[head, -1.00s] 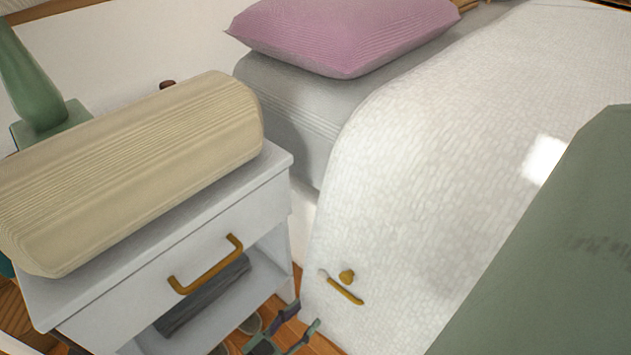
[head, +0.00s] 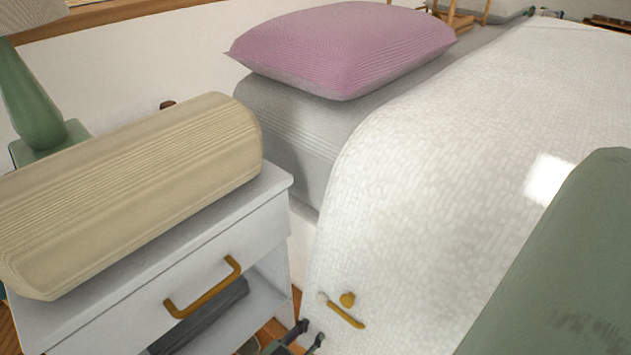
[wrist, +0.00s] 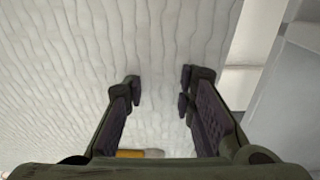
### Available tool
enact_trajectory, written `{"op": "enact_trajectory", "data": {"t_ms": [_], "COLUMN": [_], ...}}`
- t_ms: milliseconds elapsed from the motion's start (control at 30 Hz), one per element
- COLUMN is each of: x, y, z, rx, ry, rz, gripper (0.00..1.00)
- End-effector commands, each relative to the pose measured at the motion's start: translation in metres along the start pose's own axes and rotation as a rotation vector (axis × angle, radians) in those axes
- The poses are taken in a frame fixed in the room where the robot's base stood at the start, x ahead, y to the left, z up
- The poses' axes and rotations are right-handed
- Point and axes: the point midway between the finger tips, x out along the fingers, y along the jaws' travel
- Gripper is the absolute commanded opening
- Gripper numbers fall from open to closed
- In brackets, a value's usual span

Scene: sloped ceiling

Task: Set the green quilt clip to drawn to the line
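My gripper (head: 310,333) is at the bottom of the head view, low beside the bed's near corner. In the wrist view my gripper (wrist: 158,92) has its two dark fingers apart, with nothing between them, facing the white quilt (wrist: 165,40). The quilt (head: 450,180) covers the bed and hangs down its near side. An ochre bar with a pale end (head: 345,314) and an ochre knob (head: 347,299) sit on the hanging part. An ochre piece with a pale tip (wrist: 130,153) shows low in the wrist view. I cannot clearly identify a green clip; small dark-greenish things (head: 545,12) at the quilt's far edge are too small to tell.
A white nightstand (head: 240,235) with an ochre drawer handle (head: 203,290) stands left of the bed, close to my gripper. A beige bolster (head: 130,190) and a green lamp (head: 35,110) are on it. A pink pillow (head: 345,50) lies on the bed.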

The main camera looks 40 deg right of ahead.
Motion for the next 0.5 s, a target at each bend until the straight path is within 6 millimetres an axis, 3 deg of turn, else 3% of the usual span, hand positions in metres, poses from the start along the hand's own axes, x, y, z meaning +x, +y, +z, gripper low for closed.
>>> {"op": "enact_trajectory", "data": {"t_ms": [300, 500], "x": [-0.0002, -0.0002], "y": [0.0, 0.0001], "z": [0.0001, 0.0001], "rx": [0.0, 0.0], "ry": [0.0, 0.0], "rz": [0.0, 0.0], "gripper": [0.01, 0.0]}}
